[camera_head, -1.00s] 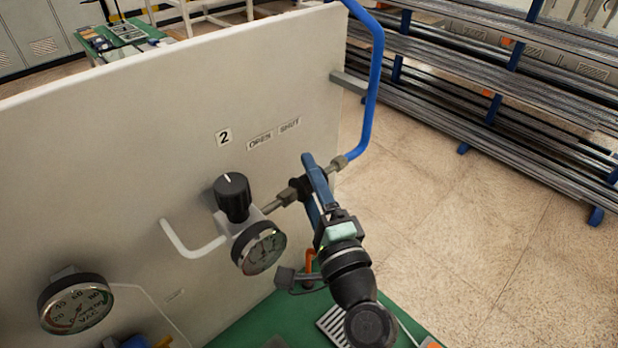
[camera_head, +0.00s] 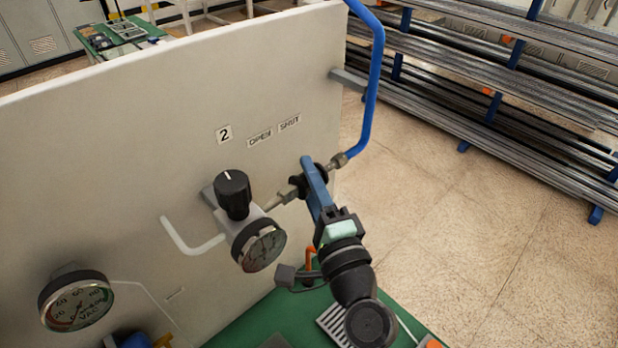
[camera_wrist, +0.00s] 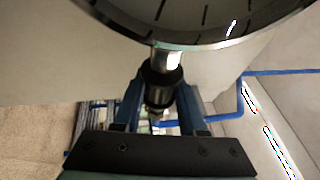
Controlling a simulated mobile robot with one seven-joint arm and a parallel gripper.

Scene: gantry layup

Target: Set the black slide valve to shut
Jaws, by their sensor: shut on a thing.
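The black slide valve (camera_head: 320,171) is a dark sleeve on the thin pipe between a metal fitting on the left and the fitting of the blue tube on the right. My gripper (camera_head: 313,181) is closed around the sleeve, its blue fingers hiding much of it in the head view. In the wrist view the sleeve (camera_wrist: 157,86) sits between the two fingers of my gripper (camera_wrist: 158,104). The OPEN label (camera_head: 260,140) is on the panel to the left and the SHUT label (camera_head: 290,122) to its right. The sleeve's exact position along the pipe is partly hidden.
A black knob (camera_head: 232,194) and a round gauge (camera_head: 262,247) stand out from the panel (camera_head: 130,130), close left of my gripper. Another gauge (camera_head: 76,302) is at lower left. The blue tube (camera_head: 374,90) rises at the right. Open floor lies right of the panel.

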